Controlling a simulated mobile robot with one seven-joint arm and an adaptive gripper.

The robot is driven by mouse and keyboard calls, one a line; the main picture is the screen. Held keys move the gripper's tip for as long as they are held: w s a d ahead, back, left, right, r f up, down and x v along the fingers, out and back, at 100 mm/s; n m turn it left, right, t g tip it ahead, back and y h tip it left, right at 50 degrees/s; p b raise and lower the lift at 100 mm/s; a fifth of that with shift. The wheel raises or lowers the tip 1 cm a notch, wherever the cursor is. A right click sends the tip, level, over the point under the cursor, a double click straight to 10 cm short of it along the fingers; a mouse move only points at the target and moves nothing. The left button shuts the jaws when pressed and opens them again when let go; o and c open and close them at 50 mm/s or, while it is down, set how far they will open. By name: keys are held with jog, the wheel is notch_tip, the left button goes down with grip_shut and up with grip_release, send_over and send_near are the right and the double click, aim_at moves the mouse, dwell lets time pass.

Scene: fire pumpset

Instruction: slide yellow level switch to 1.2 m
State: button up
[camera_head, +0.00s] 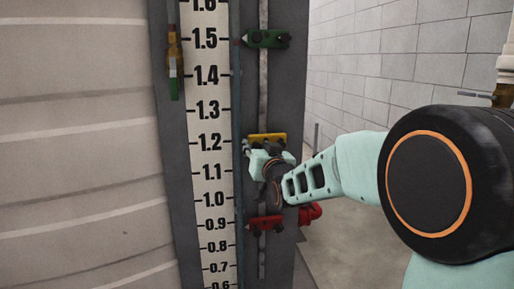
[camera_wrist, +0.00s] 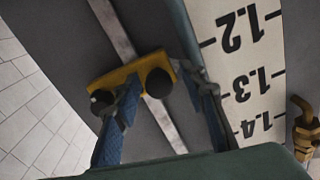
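The yellow level switch (camera_head: 266,137) sits on a thin vertical rail right of the white scale (camera_head: 210,125), about level with the 1.2 mark in the head view. In the wrist view the yellow switch (camera_wrist: 130,77) has two black knobs, and the scale (camera_wrist: 240,70) appears inverted. My gripper (camera_head: 262,158) is at the switch, just below its yellow bar. In the wrist view my gripper (camera_wrist: 165,95) has its blue fingers apart. One finger overlaps the left knob's side, the other is right of the right knob. Contact cannot be told.
A green switch (camera_head: 266,39) is higher on the rail near 1.5, and a red switch (camera_head: 266,223) is lower near 0.9. A brass valve with a green handle (camera_head: 174,85) hangs left of the scale. A block wall (camera_head: 400,60) stands behind at right.

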jog(key=v, duration=0.7)
jog(key=shift+s, duration=0.3)
jog(key=shift+d, duration=0.1)
